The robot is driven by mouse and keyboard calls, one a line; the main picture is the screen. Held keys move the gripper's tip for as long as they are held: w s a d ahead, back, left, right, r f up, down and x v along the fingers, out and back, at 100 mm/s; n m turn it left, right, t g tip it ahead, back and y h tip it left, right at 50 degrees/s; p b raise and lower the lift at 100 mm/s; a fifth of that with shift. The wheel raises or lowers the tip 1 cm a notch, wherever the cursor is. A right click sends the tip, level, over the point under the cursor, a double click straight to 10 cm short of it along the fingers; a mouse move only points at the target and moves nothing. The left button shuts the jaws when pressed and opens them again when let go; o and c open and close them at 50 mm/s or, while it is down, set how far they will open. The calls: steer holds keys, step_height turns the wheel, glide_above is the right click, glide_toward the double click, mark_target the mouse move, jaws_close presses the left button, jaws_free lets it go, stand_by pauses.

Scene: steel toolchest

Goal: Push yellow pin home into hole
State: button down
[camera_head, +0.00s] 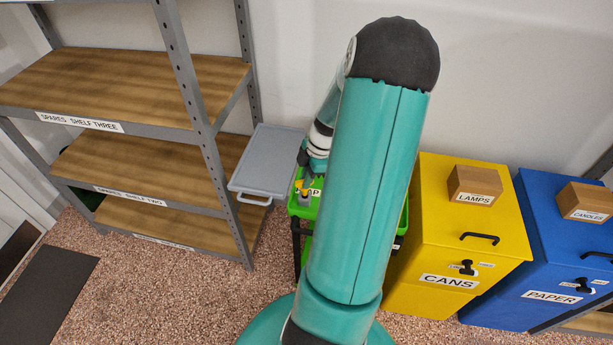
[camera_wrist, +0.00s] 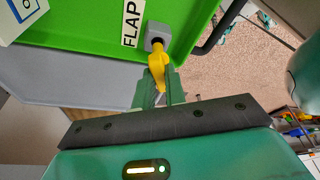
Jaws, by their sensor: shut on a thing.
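The yellow pin (camera_wrist: 157,64) is between my gripper's green fingers (camera_wrist: 159,90) in the wrist view, and the gripper is shut on it. Its far end meets the face of a small grey block (camera_wrist: 152,31) on the green tray (camera_wrist: 95,38), beside the FLAP label (camera_wrist: 131,22). The hole's mouth is mostly covered by the pin; how deep the pin sits I cannot tell. In the head view my gripper (camera_head: 303,178) is above the green tray (camera_head: 309,208), with a small bit of yellow at its tip. My arm hides much of the tray there.
A grey side tray (camera_head: 265,165) adjoins the green tray on the left, near the wooden shelves (camera_head: 120,155). A yellow CANS bin (camera_head: 440,240) and a blue PAPER bin (camera_head: 560,250) stand to the right. A black handle (camera_wrist: 216,30) curves beside the green tray.

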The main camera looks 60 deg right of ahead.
steer(key=shift+f, duration=1.75)
steer(key=c, duration=1.4)
jaws_free()
steer(key=shift+o, duration=0.2)
steer(key=v, duration=1.4)
steer(key=shift+a, duration=0.1)
